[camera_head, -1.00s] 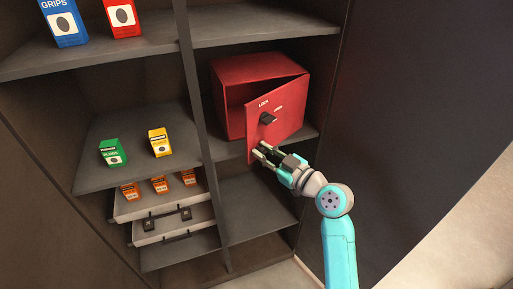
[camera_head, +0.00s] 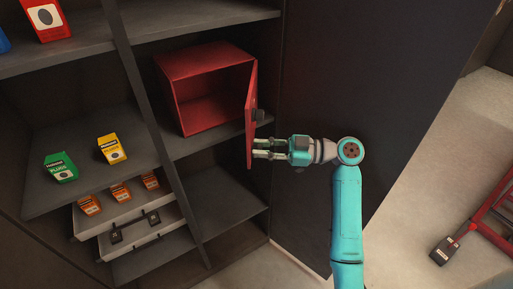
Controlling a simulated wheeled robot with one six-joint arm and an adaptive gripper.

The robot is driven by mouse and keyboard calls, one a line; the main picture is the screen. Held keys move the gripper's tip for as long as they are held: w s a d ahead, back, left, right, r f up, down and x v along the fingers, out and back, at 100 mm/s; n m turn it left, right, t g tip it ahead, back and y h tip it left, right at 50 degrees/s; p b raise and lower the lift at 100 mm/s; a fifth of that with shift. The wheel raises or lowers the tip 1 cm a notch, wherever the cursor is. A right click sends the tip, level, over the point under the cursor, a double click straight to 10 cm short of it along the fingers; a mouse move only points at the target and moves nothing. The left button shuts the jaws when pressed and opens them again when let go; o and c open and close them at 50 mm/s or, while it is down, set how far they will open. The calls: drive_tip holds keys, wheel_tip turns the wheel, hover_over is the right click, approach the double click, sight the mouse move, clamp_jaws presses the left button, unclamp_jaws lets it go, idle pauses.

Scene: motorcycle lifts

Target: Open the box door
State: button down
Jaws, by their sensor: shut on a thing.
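The red box (camera_head: 205,62) sits on a shelf at the upper middle of the cabinet. Its door (camera_head: 251,96) is swung wide open and stands nearly edge-on to the camera, at the box's right side. A dark knob (camera_head: 259,115) is on the door's outer face. The visible inside of the box looks empty. My gripper (camera_head: 258,148) is at the lower part of the door, below the knob, with its fingers pointing left. It is shut on the door; the exact contact of the fingertips is hard to see.
Dark cabinet shelves hold a green carton (camera_head: 60,167), a yellow carton (camera_head: 112,148) and a red carton (camera_head: 47,20). Open drawers with orange cartons (camera_head: 121,192) are below. A dark panel (camera_head: 390,90) stands behind my arm.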

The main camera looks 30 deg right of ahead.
drive_tip(key=shift+f, duration=0.1)
drive_tip(key=c, duration=1)
unclamp_jaws()
